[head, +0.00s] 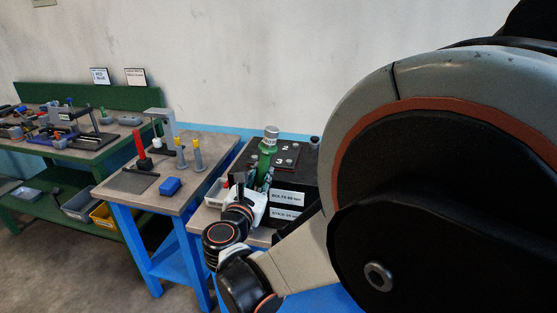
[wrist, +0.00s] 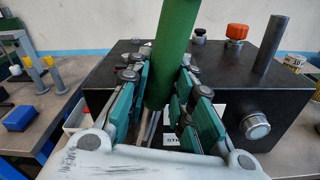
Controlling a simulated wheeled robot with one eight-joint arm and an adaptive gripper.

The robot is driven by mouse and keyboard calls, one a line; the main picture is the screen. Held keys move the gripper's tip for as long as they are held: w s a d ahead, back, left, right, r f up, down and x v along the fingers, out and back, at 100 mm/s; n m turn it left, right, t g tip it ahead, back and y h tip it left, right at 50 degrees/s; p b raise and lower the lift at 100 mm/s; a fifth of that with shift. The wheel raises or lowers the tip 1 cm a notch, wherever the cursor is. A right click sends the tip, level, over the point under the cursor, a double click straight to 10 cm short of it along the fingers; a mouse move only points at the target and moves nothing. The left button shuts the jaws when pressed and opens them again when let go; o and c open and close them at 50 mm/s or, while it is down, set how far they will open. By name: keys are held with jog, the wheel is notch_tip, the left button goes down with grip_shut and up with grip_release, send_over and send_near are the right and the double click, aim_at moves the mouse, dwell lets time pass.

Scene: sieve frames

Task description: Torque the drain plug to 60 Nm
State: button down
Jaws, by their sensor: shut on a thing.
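My gripper (head: 264,178) is shut on a green cylindrical tool (head: 267,152) with a pale, marked upper end. In the wrist view the green tool (wrist: 172,50) stands steeply between the teal pads of my gripper (wrist: 166,78). A black box-shaped housing (wrist: 105,72) is behind it. A silver round plug (wrist: 257,129) sits on the housing's near face at the right, apart from my gripper; I cannot tell if it is the drain plug. White labels (head: 287,198) are on the front in the head view; one seems to read 60 Nm. The tool's lower end is partly hidden.
An orange cap (wrist: 237,32) and a grey upright post (wrist: 271,44) stand on the housing's top. A light tray (head: 217,193) is left of my gripper. A side table (head: 190,193) holds a blue block (head: 170,186) and yellow-grey tools (head: 198,156). My arm blocks the head view's right.

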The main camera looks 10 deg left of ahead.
jog(key=shift+d+f+m, duration=0.15)
jog(key=shift+d+m, duration=0.15)
jog(key=shift+d, duration=0.3)
dwell(0.3)
jog(key=shift+s+d+f, duration=0.1)
jog(key=shift+d, duration=0.25)
jog(key=shift+d+f+m+b, duration=0.15)
jog(key=shift+d+m+b, duration=0.15)
jog(key=shift+d+m, duration=0.15)
jog(key=shift+a, duration=0.4)
jog(key=shift+a+r+n, duration=0.25)
jog(key=shift+a+n, duration=0.05)
jog(key=shift+n, duration=0.05)
jog(key=shift+s, duration=0.15)
dwell(0.5)
jog(key=s, duration=0.4)
jog(key=shift+s+a, duration=0.15)
jog(key=shift+s, duration=0.2)
dwell(0.6)
